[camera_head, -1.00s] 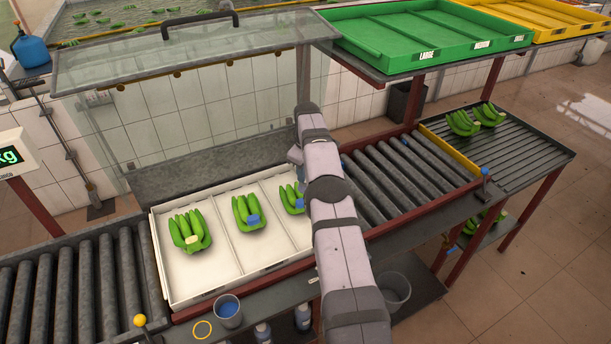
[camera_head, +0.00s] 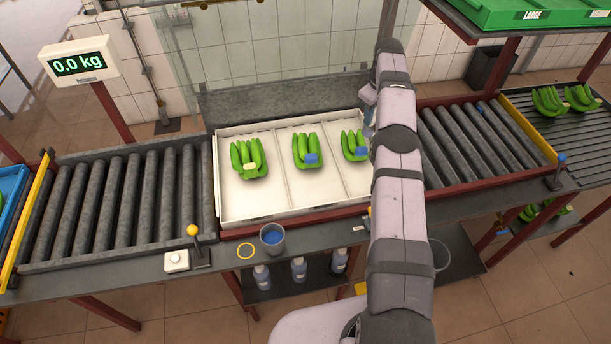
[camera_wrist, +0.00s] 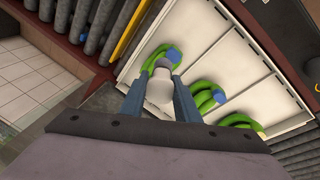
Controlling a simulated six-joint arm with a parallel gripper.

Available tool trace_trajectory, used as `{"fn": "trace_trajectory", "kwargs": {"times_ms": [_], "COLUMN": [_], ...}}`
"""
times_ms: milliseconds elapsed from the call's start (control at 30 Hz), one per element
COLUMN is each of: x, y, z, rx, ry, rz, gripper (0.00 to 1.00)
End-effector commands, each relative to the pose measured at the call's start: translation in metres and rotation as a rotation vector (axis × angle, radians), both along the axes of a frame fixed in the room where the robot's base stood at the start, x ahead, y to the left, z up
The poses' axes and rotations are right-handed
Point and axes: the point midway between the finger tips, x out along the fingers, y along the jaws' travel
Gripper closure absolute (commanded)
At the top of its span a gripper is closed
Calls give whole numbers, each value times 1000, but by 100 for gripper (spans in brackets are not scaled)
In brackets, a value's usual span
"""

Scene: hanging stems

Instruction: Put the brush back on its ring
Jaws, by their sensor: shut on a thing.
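The brush (camera_wrist: 160,90) is a pale, whitish body gripped between the blue fingers of my gripper (camera_wrist: 160,80) in the wrist view. Its tip is close to the right-hand banana cluster (camera_wrist: 151,62), which bears a blue patch; I cannot tell whether they touch. In the head view my gripper (camera_head: 368,118) is at the right end of the white tray, partly hidden by my arm, and the brush is not clear there. A yellow ring (camera_head: 238,250) lies flat on the grey front ledge, left of a cup (camera_head: 272,246) with blue contents.
The white tray (camera_head: 222,190) holds three clusters in separate compartments; the middle one (camera_head: 302,150) has a blue patch, the left one (camera_head: 240,160) a cream patch. A yellow-knobbed lever (camera_head: 194,231) and a white button box (camera_head: 177,261) stand left of the ring. Rollers flank the tray.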

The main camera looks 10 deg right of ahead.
Motion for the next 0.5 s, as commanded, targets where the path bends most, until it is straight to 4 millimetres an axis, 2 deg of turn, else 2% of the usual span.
{"fn": "trace_trajectory", "kwargs": {"times_ms": [167, 267, 367, 500], "x": [4, 7, 10, 7], "y": [17, 40, 73, 135], "z": [-2, -4, -7, -12], "rx": [3, 6, 10, 16], "ry": [4, 11, 22, 42], "rz": [20, 45, 82, 149], "gripper": [98, 98, 98, 98]}}
